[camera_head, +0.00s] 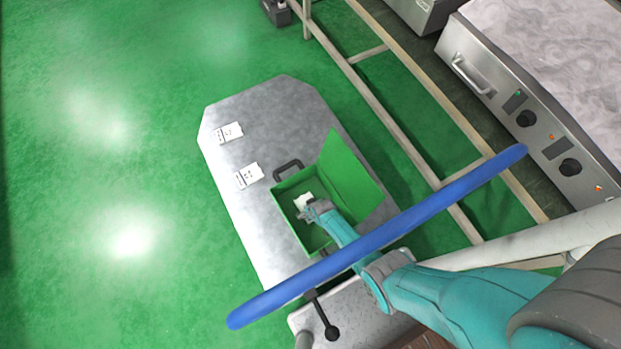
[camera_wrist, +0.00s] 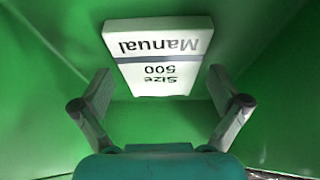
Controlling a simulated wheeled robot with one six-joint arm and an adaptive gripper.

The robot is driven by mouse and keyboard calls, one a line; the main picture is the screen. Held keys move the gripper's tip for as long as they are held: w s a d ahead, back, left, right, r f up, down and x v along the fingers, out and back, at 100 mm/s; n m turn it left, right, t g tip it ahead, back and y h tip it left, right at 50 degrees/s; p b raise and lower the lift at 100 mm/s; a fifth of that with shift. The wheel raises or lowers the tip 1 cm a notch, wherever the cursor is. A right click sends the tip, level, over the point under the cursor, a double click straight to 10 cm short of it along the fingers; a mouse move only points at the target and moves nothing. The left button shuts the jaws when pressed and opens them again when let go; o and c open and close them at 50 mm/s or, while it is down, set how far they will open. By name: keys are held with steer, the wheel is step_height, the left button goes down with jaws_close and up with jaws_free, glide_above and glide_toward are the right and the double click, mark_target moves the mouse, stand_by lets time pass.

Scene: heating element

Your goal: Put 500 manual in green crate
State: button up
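The 500 manual (camera_wrist: 160,50) is a white booklet with the print "Size 500 Manual", upside down in the wrist view. It is inside the green crate (camera_head: 348,172), where it shows as a small white patch (camera_head: 303,200) in the head view. My gripper (camera_head: 309,210) reaches into the crate beside it. In the wrist view my gripper (camera_wrist: 160,78) has its fingers spread wide, one on each side of the manual, with gaps to both. The manual's contact with the crate floor is hard to tell.
Two other white booklets, one upper (camera_head: 228,132) and one lower (camera_head: 249,176), lie on the grey table (camera_head: 270,105) left of the crate. The crate's lid stands open on its right. A railing (camera_head: 400,130) and a heating unit (camera_head: 530,120) are at the right.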

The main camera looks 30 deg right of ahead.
stand_by(0.3)
steer(key=v, duration=1.2)
steer(key=shift+r, duration=0.2)
stand_by(0.6)
